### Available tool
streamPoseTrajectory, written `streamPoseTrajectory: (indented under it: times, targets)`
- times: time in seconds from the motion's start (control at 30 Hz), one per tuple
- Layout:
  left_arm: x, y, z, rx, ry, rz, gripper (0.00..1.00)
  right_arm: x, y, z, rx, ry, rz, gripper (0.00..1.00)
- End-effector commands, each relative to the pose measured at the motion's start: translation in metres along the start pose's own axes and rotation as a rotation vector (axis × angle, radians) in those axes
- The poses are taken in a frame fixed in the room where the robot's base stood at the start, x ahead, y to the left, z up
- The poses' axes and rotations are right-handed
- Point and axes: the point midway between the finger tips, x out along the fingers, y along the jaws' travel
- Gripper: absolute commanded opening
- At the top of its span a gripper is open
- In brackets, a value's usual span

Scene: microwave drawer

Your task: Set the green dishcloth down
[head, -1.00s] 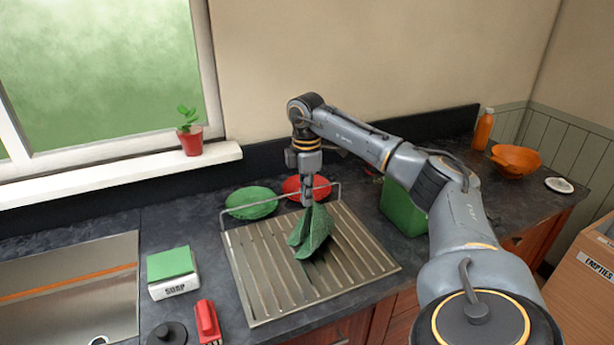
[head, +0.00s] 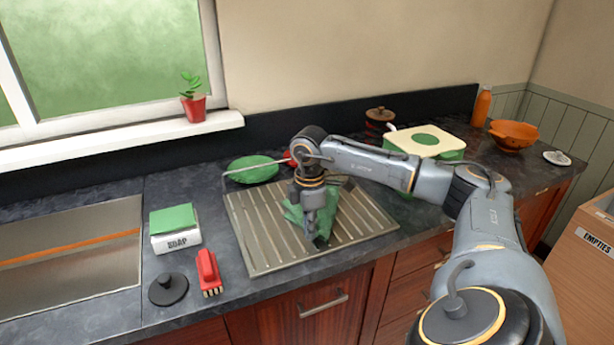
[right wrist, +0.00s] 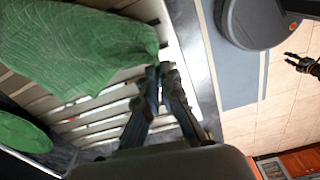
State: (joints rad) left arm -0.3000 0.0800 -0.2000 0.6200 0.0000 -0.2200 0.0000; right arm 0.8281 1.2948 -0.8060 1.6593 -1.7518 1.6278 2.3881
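The green dishcloth (head: 294,214) lies bunched on the ribbed metal drying rack (head: 254,238). In the right wrist view the dishcloth (right wrist: 75,45) spreads over the slats at the left, and its corner reaches the fingertips. My right gripper (head: 318,240) points down at the near side of the cloth. Its fingertips (right wrist: 160,70) are close together at that corner and look shut on it. The gripper hides part of the cloth in the head view. My left gripper (right wrist: 289,59) shows small and dark at the right of the wrist view, over the floor, fingers apart and empty.
A green oval dish (head: 253,169) stands behind the rack. A soap box (head: 175,240), a red brush (head: 208,270) and a dark lid (head: 168,289) are left of it, beside the sink (head: 70,270). A green-and-cream container (head: 425,140) stands behind my right arm.

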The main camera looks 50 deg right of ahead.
Motion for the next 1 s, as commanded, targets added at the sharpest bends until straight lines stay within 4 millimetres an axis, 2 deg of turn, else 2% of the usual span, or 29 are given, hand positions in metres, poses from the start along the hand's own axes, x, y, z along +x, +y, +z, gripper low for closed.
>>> streamPoseTrajectory:
  times: [0.03, 0.17, 0.53, 0.7, 0.77, 1.0]
  targets:
    - [0.0052, 0.0001, 0.0003, 0.000, 0.000, 0.000, 0.40, 0.0069, -0.0025, -0.0004, 0.000, 0.000, 0.000, 0.00]
    - [0.0084, 0.0002, 0.0006, 0.000, 0.000, 0.000, 0.40, 0.0132, -0.0066, -0.0016, 0.000, 0.000, 0.000, 0.00]
    - [0.0089, 0.0001, 0.0007, 0.000, 0.000, 0.000, 0.40, 0.0147, -0.0080, -0.0022, 0.001, 0.000, 0.001, 0.00]
    - [0.0089, 0.0002, 0.0007, 0.000, 0.000, 0.000, 0.40, 0.0148, -0.0080, -0.0022, 0.001, 0.000, 0.000, 0.37]
    - [0.0089, 0.0002, 0.0007, 0.000, 0.000, 0.000, 0.40, 0.0148, -0.0080, -0.0022, 0.000, 0.000, 0.000, 0.47]
    - [0.0089, 0.0003, 0.0006, 0.000, 0.000, 0.000, 0.40, 0.0147, -0.0080, -0.0022, 0.000, 0.000, 0.000, 0.47]
